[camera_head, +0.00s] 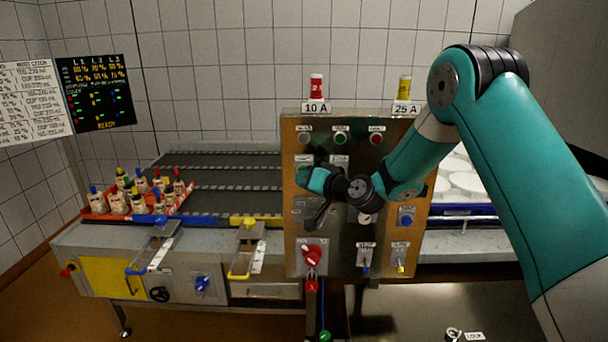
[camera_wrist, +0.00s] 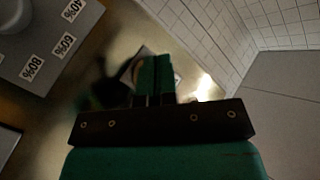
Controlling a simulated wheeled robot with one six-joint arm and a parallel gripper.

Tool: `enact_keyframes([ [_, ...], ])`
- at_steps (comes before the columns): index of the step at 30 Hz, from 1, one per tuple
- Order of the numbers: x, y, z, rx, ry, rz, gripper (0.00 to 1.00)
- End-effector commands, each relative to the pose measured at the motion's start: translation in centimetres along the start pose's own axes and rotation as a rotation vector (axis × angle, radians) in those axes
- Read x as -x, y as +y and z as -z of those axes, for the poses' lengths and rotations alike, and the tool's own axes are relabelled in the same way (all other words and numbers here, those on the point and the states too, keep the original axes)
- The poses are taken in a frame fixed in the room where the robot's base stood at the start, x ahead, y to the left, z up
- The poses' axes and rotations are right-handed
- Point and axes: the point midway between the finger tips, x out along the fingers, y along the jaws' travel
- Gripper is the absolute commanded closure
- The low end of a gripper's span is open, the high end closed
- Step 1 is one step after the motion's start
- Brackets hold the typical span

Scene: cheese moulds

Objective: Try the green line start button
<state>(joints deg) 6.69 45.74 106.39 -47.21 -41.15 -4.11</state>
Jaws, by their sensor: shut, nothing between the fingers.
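The control panel (camera_head: 293,235) is a tan metal box standing upright in the middle of the head view. A green round lamp or button (camera_head: 340,138) sits in its top row between a grey one and a red one. Below, at the panel's left, a green patch (camera_head: 302,175) under a small label may be the start button; my gripper partly covers it and I cannot tell for sure. My gripper (camera_head: 317,180) is in front of this upper left part. In the wrist view its fingers (camera_wrist: 154,72) are together, with nothing between them. Contact with the panel cannot be told.
The panel also carries a red rotary knob (camera_head: 312,255), a blue button (camera_head: 406,221) and toggle switches below. Red (camera_head: 316,86) and yellow (camera_head: 404,88) fuses stand on top. At left a conveyor (camera_head: 215,170) holds an orange crate (camera_head: 98,210) of bottles. White moulds lie behind my arm.

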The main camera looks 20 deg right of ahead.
Motion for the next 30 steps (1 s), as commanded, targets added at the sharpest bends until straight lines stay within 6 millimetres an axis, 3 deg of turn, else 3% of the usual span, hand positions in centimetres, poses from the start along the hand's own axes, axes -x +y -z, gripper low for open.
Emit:
enact_keyframes([
  [19,1.2,-0.8,-0.9,0.000,0.000,0.000,1.00],
  [30,3.6,-2.6,-2.9,-0.001,0.000,0.001,1.00],
])
